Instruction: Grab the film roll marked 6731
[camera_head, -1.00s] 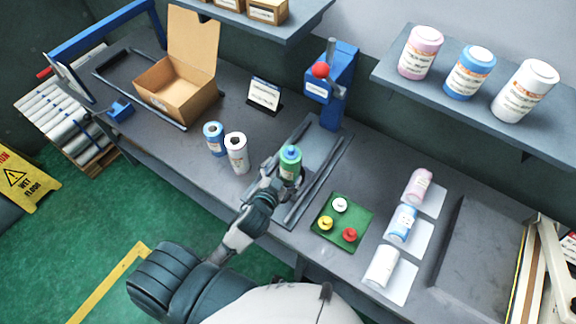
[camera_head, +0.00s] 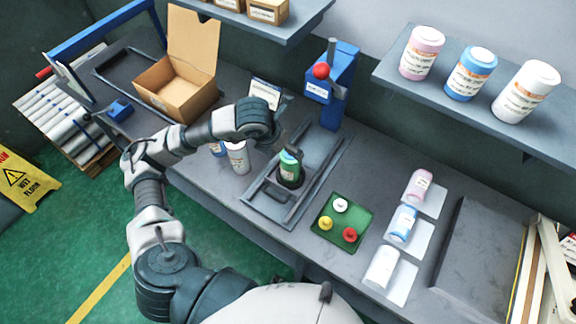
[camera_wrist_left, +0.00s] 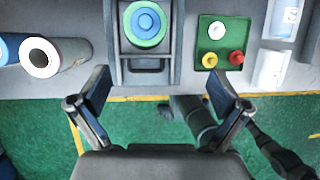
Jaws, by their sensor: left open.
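No label is sharp enough for me to read 6731 on any roll. A green roll with a blue-green top (camera_head: 289,168) stands upright in the grey fixture (camera_head: 256,208) on the bench. It also shows from above in the left wrist view (camera_wrist_left: 145,24). A white roll (camera_head: 238,159) and a blue roll (camera_head: 216,150) stand to its left; the forearm partly covers them. My left gripper (camera_head: 284,132) is above and behind the green roll. In the left wrist view its fingers (camera_wrist_left: 156,82) are spread with nothing between them. My right gripper is out of view.
A blue press with a red knob (camera_head: 335,85) stands behind the fixture. A green tray (camera_head: 322,236) with coloured caps lies to the right, beside several bottles on white pads. A cardboard box (camera_head: 172,95) is at back left. A shelf (camera_head: 400,82) overhangs at right.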

